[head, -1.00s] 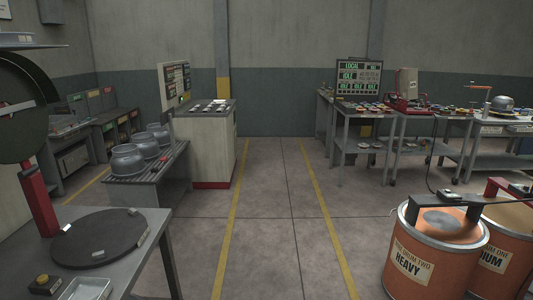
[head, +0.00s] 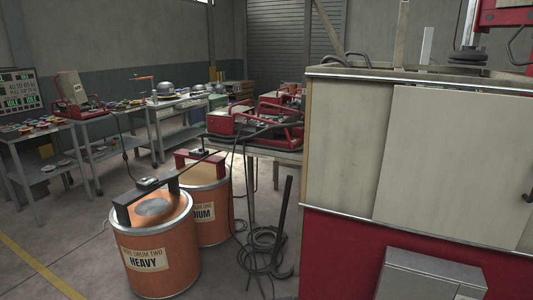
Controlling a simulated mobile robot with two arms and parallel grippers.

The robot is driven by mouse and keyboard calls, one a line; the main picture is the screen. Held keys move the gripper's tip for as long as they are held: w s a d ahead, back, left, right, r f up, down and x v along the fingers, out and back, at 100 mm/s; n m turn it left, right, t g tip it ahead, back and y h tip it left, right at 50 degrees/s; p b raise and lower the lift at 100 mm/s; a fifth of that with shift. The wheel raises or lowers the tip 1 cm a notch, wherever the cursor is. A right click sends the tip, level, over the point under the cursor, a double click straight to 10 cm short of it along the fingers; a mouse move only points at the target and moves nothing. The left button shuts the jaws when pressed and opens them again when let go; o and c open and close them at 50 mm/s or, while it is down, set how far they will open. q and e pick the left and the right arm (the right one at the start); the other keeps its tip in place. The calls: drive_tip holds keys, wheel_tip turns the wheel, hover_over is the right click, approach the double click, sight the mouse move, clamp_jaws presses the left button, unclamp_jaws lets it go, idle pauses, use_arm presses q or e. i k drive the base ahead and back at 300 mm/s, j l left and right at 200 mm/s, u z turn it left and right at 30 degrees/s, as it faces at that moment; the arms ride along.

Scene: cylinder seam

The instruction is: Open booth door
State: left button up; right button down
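A large booth (head: 345,140) fills the right side of the head view, with cream upper panels and a red lower band. Its flat sliding-type door panel (head: 455,165) looks shut, and a small dark handle (head: 528,190) shows at the right picture edge. The right end of the door is cut off by the frame. Neither of my grippers shows in the view.
Two orange wire drums, one marked HEAVY (head: 152,245) and one behind it (head: 210,200), stand left of the booth. Cables (head: 262,250) lie coiled on the floor between. A grey box (head: 430,275) sits before the booth's base. Free floor (head: 60,225) lies at left.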

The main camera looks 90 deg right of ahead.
sight(456, 164)
drive_tip(key=z, duration=4.05)
drive_tip(key=i+l, duration=0.5)
drive_tip(key=i+l+z, duration=0.05)
